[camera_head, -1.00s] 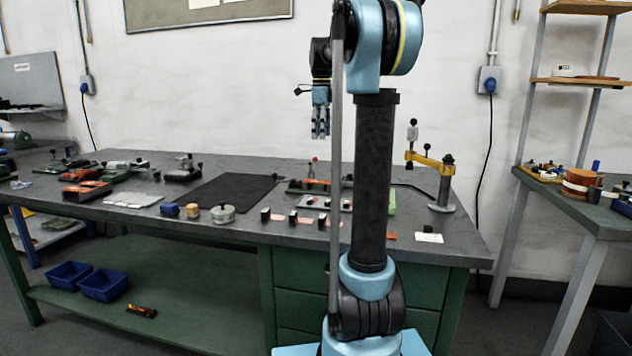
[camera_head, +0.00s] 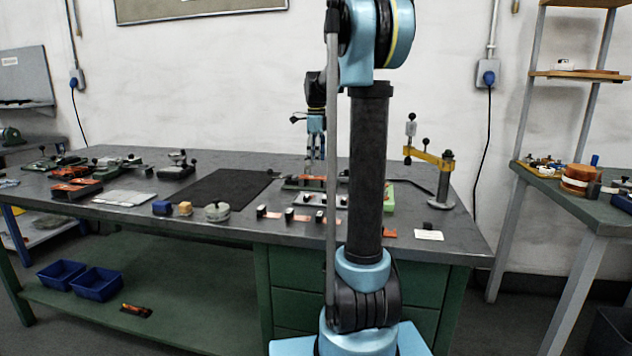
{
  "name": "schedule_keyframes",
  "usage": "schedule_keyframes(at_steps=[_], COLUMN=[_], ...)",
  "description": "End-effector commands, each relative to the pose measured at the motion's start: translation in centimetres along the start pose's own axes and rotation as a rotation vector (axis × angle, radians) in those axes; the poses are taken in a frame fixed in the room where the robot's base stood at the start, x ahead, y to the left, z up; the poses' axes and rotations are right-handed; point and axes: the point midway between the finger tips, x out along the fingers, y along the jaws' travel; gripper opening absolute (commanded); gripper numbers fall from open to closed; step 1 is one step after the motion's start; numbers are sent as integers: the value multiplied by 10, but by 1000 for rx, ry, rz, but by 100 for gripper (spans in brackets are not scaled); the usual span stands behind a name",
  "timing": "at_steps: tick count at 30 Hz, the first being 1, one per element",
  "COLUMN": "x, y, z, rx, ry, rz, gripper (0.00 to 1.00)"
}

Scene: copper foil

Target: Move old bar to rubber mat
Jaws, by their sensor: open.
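The rubber mat (camera_head: 228,184) is a flat, dark sheet in the middle of the workbench, with nothing on it. Just right of it lies a low, long, dark bar-like piece (camera_head: 292,184) with a reddish patch. It may be the old bar, but it is too small to tell for certain. My gripper (camera_head: 315,166) points down above the right part of this piece, fingers apart. I cannot tell whether the fingers touch it. My arm hides part of the bench right of the gripper.
A yellow-armed stand (camera_head: 441,180) rises at the bench's right. Along the front edge are a round grey pot (camera_head: 217,212), a blue block (camera_head: 162,208) and several small dark blocks. Clamps and orange tools (camera_head: 76,188) fill the left end.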

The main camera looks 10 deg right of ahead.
Motion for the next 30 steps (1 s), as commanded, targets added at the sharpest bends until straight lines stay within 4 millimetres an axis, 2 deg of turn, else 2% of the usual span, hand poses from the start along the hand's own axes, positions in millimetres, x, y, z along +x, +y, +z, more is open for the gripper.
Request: schedule_keyframes(at_steps=[5, 16, 25, 26, 30], x=[9, 52, 57, 57, 57], y=[0, 1, 1, 1, 1], z=[0, 0, 0, 0, 0], rx=[0, 0, 0, 0, 0], ry=[0, 0, 0, 0, 0], rz=[0, 0, 0, 0, 0], gripper=[57, 57, 57, 54, 23])
